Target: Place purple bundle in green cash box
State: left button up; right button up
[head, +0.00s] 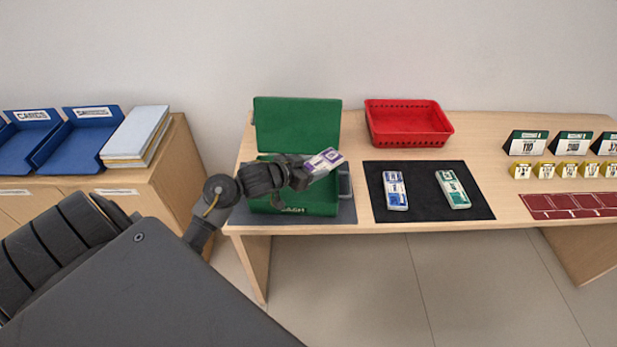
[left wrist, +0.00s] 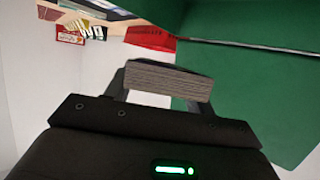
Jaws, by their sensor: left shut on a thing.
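The purple bundle (head: 324,162) is a white block of notes with a purple band. My left gripper (head: 306,170) is shut on it and holds it tilted above the right part of the green cash box (head: 300,209). The cash box stands on a grey mat with its lid (head: 297,125) open and upright at the back. My arm hides much of the box's inside. In the left wrist view the bundle's paper edge (left wrist: 168,82) shows between the two fingers, with the green lid (left wrist: 245,85) beside it. My right gripper is not in view.
A black mat (head: 428,215) to the right bears a blue bundle (head: 395,190) and a green bundle (head: 453,189). A red basket (head: 408,124) stands behind it. Number signs (head: 570,143) and yellow tags are at the far right. Blue trays (head: 85,135) stand on the left cabinet.

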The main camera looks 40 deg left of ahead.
pick_arm(q)
jog(key=shift+w+a+f, duration=0.15)
jog(key=shift+a+f, duration=0.35)
jog(key=shift+f, duration=0.15)
jog(key=shift+a+f, duration=0.15)
notch_tip(320, 180, down, 3)
jog(key=shift+a, duration=0.15)
jog(key=shift+f, duration=0.15)
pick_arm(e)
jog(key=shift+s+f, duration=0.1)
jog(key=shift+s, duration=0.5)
pick_arm(q)
jog(key=shift+f, duration=0.3)
jog(key=o, duration=1)
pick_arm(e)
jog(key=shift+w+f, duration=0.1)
